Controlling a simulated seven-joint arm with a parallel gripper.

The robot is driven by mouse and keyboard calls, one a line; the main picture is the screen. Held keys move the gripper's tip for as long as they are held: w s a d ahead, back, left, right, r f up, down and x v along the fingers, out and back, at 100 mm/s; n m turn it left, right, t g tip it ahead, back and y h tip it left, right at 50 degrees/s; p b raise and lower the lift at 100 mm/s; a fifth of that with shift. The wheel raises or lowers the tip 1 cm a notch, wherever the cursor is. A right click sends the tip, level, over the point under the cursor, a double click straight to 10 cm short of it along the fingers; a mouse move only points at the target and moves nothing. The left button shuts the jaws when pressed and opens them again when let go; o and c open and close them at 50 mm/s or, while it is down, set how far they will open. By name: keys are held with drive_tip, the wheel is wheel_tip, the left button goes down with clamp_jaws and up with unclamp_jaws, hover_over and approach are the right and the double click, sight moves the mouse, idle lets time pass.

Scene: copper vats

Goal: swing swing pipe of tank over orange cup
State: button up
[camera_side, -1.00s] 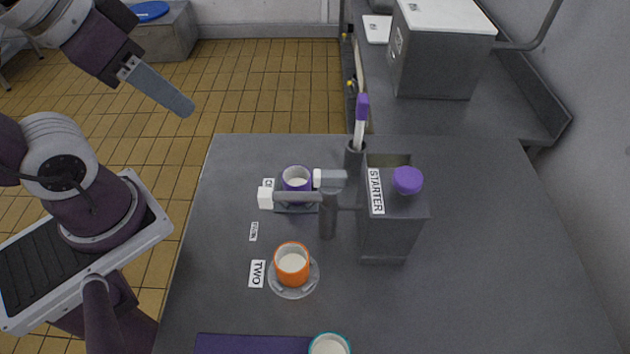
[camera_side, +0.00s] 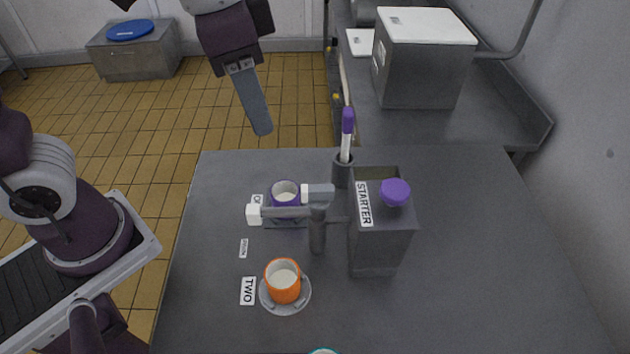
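The tank (camera_side: 380,240) is a grey box labelled STARTER with a purple knob on top, standing on the grey table. Its swing pipe (camera_side: 285,211) is a grey tube on an upright post, with white ends. The pipe points left, beside and partly in front of the purple cup (camera_side: 286,190). The orange cup (camera_side: 283,283) holds something white and stands upright on a grey saucer (camera_side: 299,305), nearer the camera than the pipe and next to the TWO label (camera_side: 248,291). My gripper (camera_side: 262,130) is above the table's far left edge, apart from everything; its finger opening cannot be made out.
A grey holder (camera_side: 342,172) with a purple-and-white stick stands behind the tank. A teal-rimmed cup (camera_side: 324,351) shows at the bottom edge. A grey box with a white lid (camera_side: 425,60) stands on the back counter. The table's right side is clear.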

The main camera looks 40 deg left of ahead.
sight(318, 188)
drive_tip(key=w+d+f+m, duration=0.1)
drive_tip(key=d, duration=0.1)
drive_tip(key=w+d+f+m+g, duration=0.1)
drive_tip(key=d+f, duration=0.1)
drive_tip(key=w+d+f+m+g, duration=0.1)
drive_tip(key=d, duration=0.2)
drive_tip(key=shift+w+d+f+y, duration=0.1)
drive_tip(key=shift+w+f+y, duration=0.05)
drive_tip(key=shift+f+y, duration=0.2)
wheel_tip(318, 188, down, 7)
drive_tip(key=shift+f, duration=0.15)
clamp_jaws()
idle(0.7)
